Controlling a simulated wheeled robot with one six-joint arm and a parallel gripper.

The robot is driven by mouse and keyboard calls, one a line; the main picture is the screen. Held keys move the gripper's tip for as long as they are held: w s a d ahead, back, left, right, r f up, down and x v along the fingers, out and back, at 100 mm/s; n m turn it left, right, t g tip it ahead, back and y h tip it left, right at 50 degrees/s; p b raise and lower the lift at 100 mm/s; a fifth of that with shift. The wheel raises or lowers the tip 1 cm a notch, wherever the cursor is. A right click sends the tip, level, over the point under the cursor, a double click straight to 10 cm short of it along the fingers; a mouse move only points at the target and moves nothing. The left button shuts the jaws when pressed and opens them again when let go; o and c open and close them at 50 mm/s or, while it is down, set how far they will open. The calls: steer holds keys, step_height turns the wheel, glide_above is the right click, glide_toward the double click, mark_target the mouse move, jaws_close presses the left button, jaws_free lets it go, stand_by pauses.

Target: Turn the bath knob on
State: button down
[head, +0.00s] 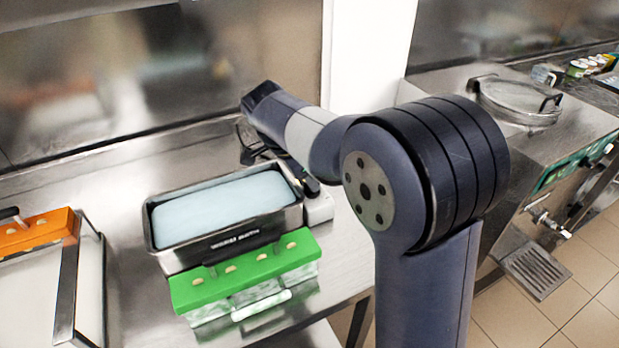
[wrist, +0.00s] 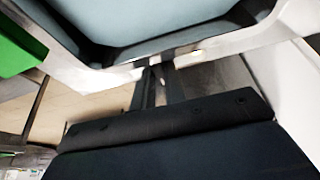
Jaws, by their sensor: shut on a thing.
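The bath (head: 222,208) is a rectangular steel tank of pale blue liquid on the steel counter. A light grey control housing (head: 318,210) adjoins its right side. My gripper (head: 311,186) reaches down over this housing, partly hidden behind my arm. In the wrist view, the dark fingers of my gripper (wrist: 154,82) are close together against the bath's pale edge (wrist: 100,78). They are shut on a small part there, which I take to be the bath knob. The knob is almost wholly hidden by the fingers, and its turn angle cannot be told.
A green bar (head: 245,270) with round tan spots is directly in front of the bath. An orange bar (head: 38,232) and a steel-framed tray (head: 92,285) are at left. A steel machine with a round lid (head: 515,98) stands at right. The counter behind the bath is mostly clear.

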steer(key=c, duration=1.4)
jaws_free()
steer(key=shift+c, duration=0.2)
steer(key=v, duration=1.1)
steer(key=shift+f, duration=0.15)
steer(key=x, duration=1.1)
